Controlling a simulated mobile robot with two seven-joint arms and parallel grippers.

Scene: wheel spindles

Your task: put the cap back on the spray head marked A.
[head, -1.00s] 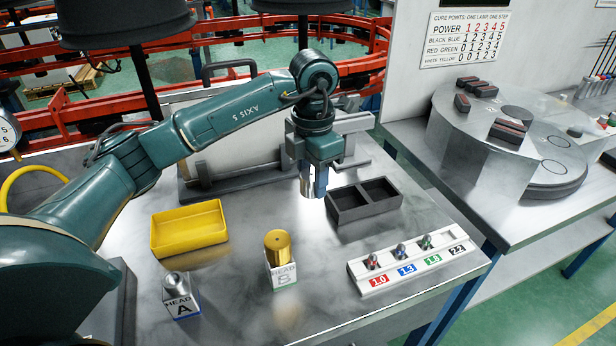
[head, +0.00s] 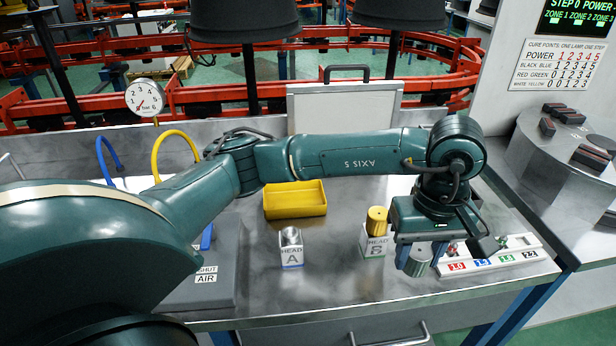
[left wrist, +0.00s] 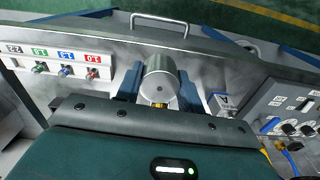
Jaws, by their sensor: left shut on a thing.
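My left gripper (head: 418,254) is shut on a silver cylindrical cap (head: 417,263). It holds the cap right of head B, near the table's front edge. In the left wrist view the cap (left wrist: 161,84) sits between the two blue-grey fingers (left wrist: 160,88). Spray head A (head: 291,250) is a white block marked A with a bare metal top, standing left of the gripper; part of it shows in the left wrist view (left wrist: 222,103). Spray head B (head: 374,242) stands between them, with a gold cap (head: 377,220) on it. My right gripper is not in view.
A yellow tray (head: 295,201) lies behind head A. A white nozzle rack (head: 525,258) with coloured labels stands to the right. A grey air panel (head: 222,270) is at the left. Bare table lies between head A and head B.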

